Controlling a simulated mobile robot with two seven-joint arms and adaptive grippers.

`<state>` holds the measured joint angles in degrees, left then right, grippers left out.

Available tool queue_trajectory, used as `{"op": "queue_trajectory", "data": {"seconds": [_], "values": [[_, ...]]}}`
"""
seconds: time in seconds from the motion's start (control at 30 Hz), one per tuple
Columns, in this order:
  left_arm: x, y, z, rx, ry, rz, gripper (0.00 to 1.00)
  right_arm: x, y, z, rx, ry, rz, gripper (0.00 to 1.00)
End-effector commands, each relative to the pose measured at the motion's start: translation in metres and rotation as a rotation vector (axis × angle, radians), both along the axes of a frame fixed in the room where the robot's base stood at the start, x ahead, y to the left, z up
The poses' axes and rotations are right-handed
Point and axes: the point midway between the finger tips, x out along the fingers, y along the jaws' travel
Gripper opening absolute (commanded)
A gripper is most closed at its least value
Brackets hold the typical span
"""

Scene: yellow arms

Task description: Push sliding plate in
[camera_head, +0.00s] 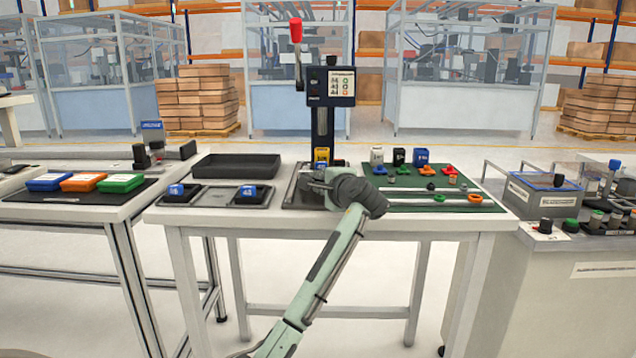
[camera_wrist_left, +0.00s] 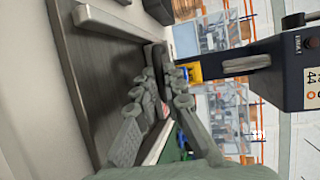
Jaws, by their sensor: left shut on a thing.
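The press (camera_head: 322,125) stands at the back middle of the white table, with a red-knobbed lever and a small screen. At its foot lies the grey metal sliding plate (camera_head: 291,194), partly hidden by my left gripper. The plate fills the left of the wrist view (camera_wrist_left: 92,62), beside a pale rail. My left gripper (camera_head: 318,182) is low at the plate, in front of the press column. In the wrist view its fingers (camera_wrist_left: 162,66) are shut on a part at the plate, largely hidden between them. A yellow block (camera_head: 321,155) sits under the press head. My right gripper is out of view.
A black tray (camera_head: 236,166) and a holder with blue blocks (camera_head: 214,196) stand left of the press. A green mat (camera_head: 445,202) with small coloured parts and several little bins lies to the right. Side tables flank the workbench.

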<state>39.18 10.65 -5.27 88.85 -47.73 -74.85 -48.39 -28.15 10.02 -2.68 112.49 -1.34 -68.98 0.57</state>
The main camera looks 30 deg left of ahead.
Motion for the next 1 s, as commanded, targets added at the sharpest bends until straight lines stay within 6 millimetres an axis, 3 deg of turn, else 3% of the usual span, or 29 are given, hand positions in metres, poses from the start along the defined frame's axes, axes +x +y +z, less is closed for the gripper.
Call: {"op": "queue_trajectory", "data": {"seconds": [0.33, 0.37, 0.4, 0.73, 1.0], "values": [[0.006, 0.003, 0.001, 0.000, -0.004, -0.005, 0.00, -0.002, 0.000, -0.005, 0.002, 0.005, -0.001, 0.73], [0.006, 0.003, 0.001, 0.000, -0.004, -0.005, 0.13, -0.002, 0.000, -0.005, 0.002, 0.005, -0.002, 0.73], [0.006, 0.003, 0.001, 0.000, -0.005, -0.004, 0.18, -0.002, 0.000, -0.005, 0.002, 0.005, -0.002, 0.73], [0.004, 0.001, 0.001, -0.001, -0.003, -0.003, 0.19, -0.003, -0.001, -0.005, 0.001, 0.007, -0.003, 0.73], [-0.019, -0.034, 0.009, -0.001, -0.004, -0.006, 0.19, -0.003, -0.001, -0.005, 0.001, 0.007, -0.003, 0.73]]}}
